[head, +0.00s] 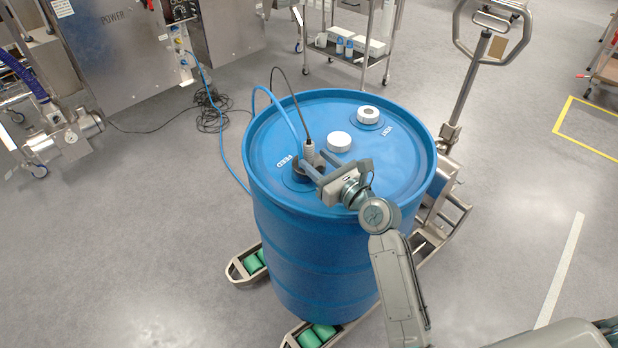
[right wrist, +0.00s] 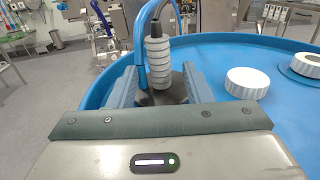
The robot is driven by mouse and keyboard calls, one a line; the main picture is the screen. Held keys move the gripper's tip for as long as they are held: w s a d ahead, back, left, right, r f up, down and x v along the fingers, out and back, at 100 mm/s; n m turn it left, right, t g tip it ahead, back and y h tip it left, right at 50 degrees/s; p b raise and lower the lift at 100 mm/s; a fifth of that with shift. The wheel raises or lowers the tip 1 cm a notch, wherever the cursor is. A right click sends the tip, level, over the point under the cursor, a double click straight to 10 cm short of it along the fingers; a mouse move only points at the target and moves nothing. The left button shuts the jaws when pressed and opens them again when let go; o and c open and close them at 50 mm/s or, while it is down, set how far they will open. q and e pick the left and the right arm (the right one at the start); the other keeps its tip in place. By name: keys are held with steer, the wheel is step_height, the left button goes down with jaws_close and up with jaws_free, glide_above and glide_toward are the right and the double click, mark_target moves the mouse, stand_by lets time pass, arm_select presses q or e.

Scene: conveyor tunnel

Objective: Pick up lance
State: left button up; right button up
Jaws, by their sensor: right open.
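The lance (head: 309,151) stands upright in the opening marked FEED on top of the blue drum (head: 318,240). It has a pale grey ribbed head over a dark base, with a blue hose and a black cable leading off. My right gripper (head: 317,164) is open at the lance, low over the drum lid. In the right wrist view the ribbed lance head (right wrist: 158,62) shows between the two grey fingers, with the blue hose beside it. I cannot tell whether a finger touches it. The lance's lower part is hidden inside the drum. My left gripper is out of view.
A white cap (head: 339,141) and a vent cap (head: 368,114) sit on the lid. The drum stands on a pallet truck with its handle (head: 478,75) at the back right. The blue hose runs left to a steel machine (head: 120,50). Open floor lies left and right.

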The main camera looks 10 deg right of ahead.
mark_target(312, 157)
steer(key=x, duration=0.4)
steer(key=shift+s, duration=0.1)
jaws_close()
step_height(312, 157, up, 10)
steer(key=shift+r+p, duration=0.1)
steer(key=shift+p, duration=0.6)
